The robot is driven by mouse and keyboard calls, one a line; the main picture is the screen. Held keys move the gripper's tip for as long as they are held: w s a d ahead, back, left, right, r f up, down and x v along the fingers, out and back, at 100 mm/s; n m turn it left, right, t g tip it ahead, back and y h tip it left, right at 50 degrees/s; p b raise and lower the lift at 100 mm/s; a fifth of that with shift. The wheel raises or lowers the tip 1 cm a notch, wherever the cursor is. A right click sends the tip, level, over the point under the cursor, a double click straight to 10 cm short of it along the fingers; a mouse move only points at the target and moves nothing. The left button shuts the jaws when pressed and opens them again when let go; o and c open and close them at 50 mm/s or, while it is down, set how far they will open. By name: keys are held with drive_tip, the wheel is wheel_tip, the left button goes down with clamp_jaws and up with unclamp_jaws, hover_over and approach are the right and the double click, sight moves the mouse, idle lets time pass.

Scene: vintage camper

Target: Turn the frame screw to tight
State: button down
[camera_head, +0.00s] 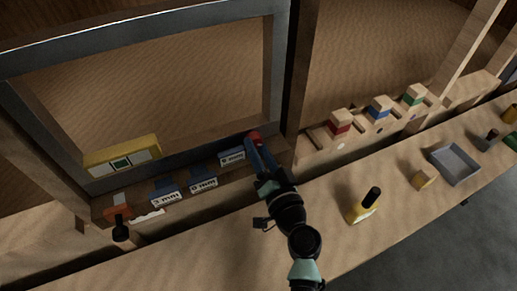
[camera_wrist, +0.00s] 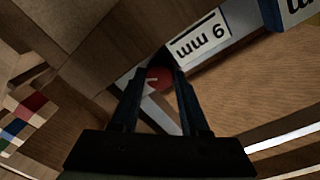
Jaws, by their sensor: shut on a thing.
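The frame screw shows as a red round head (camera_head: 254,134) at the lower right corner of the grey metal frame (camera_head: 277,70). In the wrist view the red head (camera_wrist: 160,79) sits between my fingertips and carries a pale mark. My gripper (camera_head: 256,146) reaches up to it from the front, and its fingers (camera_wrist: 159,88) are closed on the sides of the head. The fingers hide part of the head. A label reading "6 mm" (camera_wrist: 202,37) is beside it.
Blue labelled blocks (camera_head: 204,182) stand left of my gripper, close to it. A yellow level (camera_head: 122,157) rests in the frame's lower left. Wooden blocks with red, blue and green bands (camera_head: 339,124) are at right. A yellow bottle (camera_head: 362,208) and grey tray (camera_head: 456,166) stand on the bench.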

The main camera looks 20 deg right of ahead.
drive_tip(key=shift+c, duration=2)
unclamp_jaws()
drive_tip(key=shift+n, duration=0.3)
drive_tip(key=shift+n, duration=0.3)
drive_tip(key=shift+s+f, duration=0.15)
drive_tip(key=shift+s, duration=0.15)
drive_tip(key=s+m+y+b, duration=0.1)
drive_tip(key=s+m+b, duration=0.6)
drive_tip(key=s+m, duration=0.5)
drive_tip(key=m, duration=0.4)
drive_tip(key=shift+s+d+f+m+t+b, duration=0.25)
drive_tip(key=shift+s+d+m+t+b, duration=0.05)
drive_tip(key=shift+d+m+t+b, duration=0.1)
